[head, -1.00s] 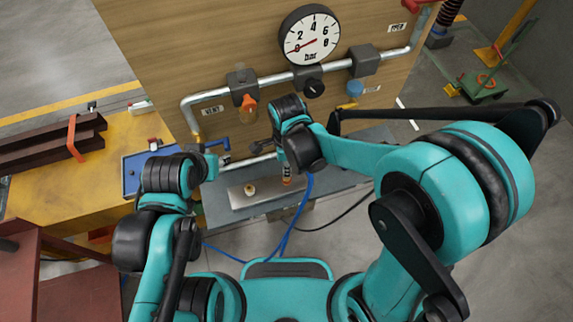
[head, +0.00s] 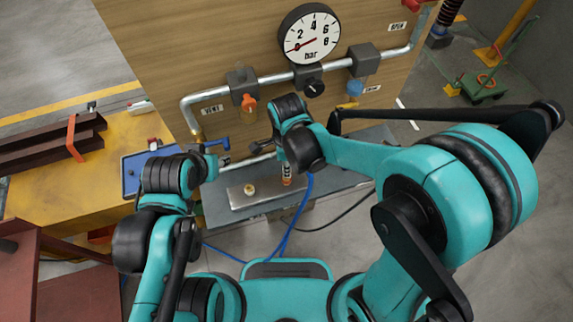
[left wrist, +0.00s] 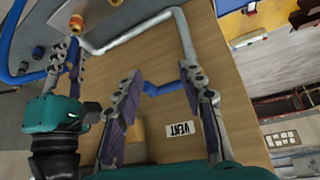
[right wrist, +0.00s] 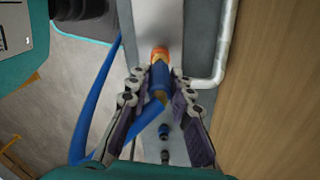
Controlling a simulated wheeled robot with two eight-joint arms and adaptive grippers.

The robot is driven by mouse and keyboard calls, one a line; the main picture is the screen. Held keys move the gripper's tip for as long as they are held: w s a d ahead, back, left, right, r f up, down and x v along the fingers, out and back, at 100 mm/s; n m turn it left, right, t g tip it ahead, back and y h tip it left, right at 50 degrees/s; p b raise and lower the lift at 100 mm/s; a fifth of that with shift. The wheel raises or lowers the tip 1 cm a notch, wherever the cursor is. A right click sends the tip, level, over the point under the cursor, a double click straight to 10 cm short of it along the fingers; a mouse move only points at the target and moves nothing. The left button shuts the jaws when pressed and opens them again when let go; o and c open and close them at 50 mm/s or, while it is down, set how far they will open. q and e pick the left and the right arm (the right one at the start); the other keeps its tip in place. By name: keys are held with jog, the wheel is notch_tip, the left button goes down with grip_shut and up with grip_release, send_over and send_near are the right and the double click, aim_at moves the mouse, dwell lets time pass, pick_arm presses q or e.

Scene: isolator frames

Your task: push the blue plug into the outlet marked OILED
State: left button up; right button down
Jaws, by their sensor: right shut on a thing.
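The blue plug (right wrist: 158,80) is between the fingers of my right gripper (right wrist: 155,100), which is shut on it. An orange collar (right wrist: 159,54) sits right at the plug's far end; I cannot tell whether the plug is seated in it. In the head view my right gripper (head: 286,160) is over the bench, above an orange-and-white piece (head: 287,180). No OILED mark is readable. My left gripper (left wrist: 160,90) is open at the panel, with a blue lever (left wrist: 165,88) between or just beyond its fingers. In the head view its fingers are largely hidden.
A metal plate (head: 235,198) with a brass fitting (head: 250,188) lies on the grey bench. Blue hose (right wrist: 95,100) hangs beside the right gripper. Behind stands a wooden panel (head: 180,50) with pipes, a gauge (head: 310,34) and a VENT label (left wrist: 180,128). A blue tray (head: 133,172) is at left.

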jog(key=shift+f+b, duration=1.2)
jog(key=shift+f, duration=0.2)
jog(key=c, duration=1.3)
grip_release()
notch_tip(320, 180, up, 12)
jog(key=shift+r, duration=0.1)
